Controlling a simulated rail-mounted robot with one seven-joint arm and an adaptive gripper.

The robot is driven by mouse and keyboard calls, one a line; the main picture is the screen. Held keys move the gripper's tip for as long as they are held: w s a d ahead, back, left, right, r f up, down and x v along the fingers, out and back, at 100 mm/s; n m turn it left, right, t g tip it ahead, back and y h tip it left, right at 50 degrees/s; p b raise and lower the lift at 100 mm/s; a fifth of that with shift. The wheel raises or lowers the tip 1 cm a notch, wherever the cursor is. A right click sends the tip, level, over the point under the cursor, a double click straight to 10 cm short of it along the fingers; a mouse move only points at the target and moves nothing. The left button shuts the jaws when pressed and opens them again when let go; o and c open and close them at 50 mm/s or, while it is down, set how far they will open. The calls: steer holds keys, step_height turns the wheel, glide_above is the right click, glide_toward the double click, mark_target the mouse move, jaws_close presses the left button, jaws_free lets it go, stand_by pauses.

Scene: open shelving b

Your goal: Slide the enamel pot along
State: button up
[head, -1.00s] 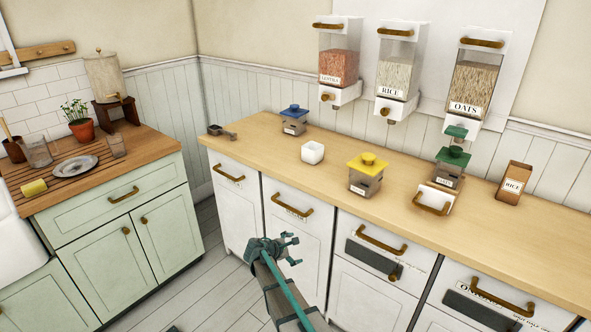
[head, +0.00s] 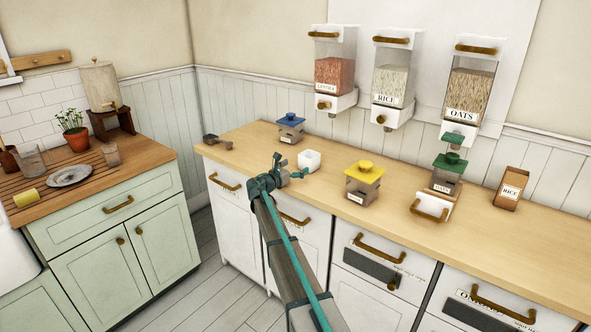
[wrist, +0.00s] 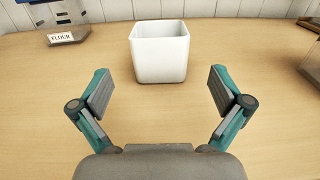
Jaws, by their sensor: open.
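The enamel pot is the small white square open-topped pot (head: 308,161) on the wooden counter, between the blue-lidded and yellow-lidded canisters. In the wrist view the white pot (wrist: 159,55) stands upright straight ahead, just beyond the fingertips. My gripper (head: 285,170) is at the counter's front edge, to the left of and in front of the pot in the head view. In the wrist view my gripper (wrist: 159,92) has its two fingers spread wide, with bare counter between them. It does not touch the pot.
A blue-lidded flour canister (wrist: 67,22) stands behind left of the pot. A yellow-lidded canister (head: 364,183) stands to its right, then a green-lidded canister (head: 447,174). A metal scoop (head: 217,141) lies at the counter's left end. Bare wooden counter (head: 262,143) lies left of the pot.

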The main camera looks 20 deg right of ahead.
mark_target(314, 156)
steer(key=p+x, duration=0.2)
steer(key=x, duration=0.7)
steer(key=shift+w+d, duration=0.2)
steer(key=shift+d, duration=0.1)
steer(key=shift+c, duration=0.2)
steer(key=c, duration=1.2)
steer(key=shift+o, duration=0.2)
steer(key=shift+w+x, duration=0.15)
steer(key=shift+x, duration=4.1)
steer(key=shift+w+x, duration=0.1)
steer(key=shift+x, duration=4.15)
steer(key=shift+a, duration=0.15)
steer(key=o, duration=1.2)
steer(key=shift+a, duration=0.1)
